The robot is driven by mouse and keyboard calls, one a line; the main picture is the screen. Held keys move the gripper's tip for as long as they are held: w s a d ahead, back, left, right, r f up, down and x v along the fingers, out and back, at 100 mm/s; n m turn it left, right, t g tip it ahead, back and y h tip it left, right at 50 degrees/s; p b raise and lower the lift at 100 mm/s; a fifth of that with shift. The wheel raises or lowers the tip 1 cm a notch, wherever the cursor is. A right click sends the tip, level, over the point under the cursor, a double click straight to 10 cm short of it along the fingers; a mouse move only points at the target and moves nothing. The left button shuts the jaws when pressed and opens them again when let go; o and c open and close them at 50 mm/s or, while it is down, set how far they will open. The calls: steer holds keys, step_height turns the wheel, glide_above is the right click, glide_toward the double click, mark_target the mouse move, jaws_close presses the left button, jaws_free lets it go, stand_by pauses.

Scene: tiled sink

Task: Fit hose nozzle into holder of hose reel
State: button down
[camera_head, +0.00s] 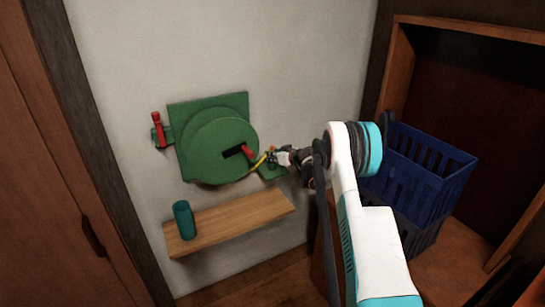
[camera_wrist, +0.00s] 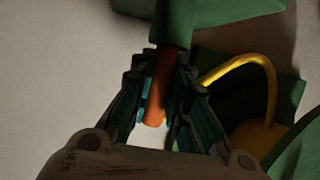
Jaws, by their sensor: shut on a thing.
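The green hose reel (camera_head: 215,148) is mounted on the wall, with a yellow hose (camera_head: 258,162) running to its right side. My gripper (camera_head: 273,156) is beside the reel's lower right, just above a green bracket (camera_head: 274,173), which looks like the holder. In the wrist view my gripper (camera_wrist: 162,75) is shut on an orange-red nozzle (camera_wrist: 157,95). One end of the nozzle meets a green cylindrical part (camera_wrist: 174,25) that joins a wider green piece. I cannot tell how deep the nozzle sits in it. The yellow hose (camera_wrist: 235,62) loops in from the right and passes behind a finger.
A wooden shelf (camera_head: 235,222) below the reel bears a teal cylinder (camera_head: 183,220). A red valve handle (camera_head: 158,130) is left of the reel. A blue crate (camera_head: 425,175) stands in a wooden cabinet at right. The wall above the reel is bare.

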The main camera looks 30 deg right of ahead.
steer(key=shift+f, duration=0.2)
steer(key=c, duration=1.5)
jaws_free()
steer(key=shift+c, duration=0.2)
steer(key=shift+r, duration=0.2)
steer(key=shift+s+d+r, duration=0.1)
steer(key=shift+s+r, duration=0.1)
steer(key=p+v, duration=0.2)
steer(key=v, duration=0.9)
steer(key=shift+s+p, duration=0.3)
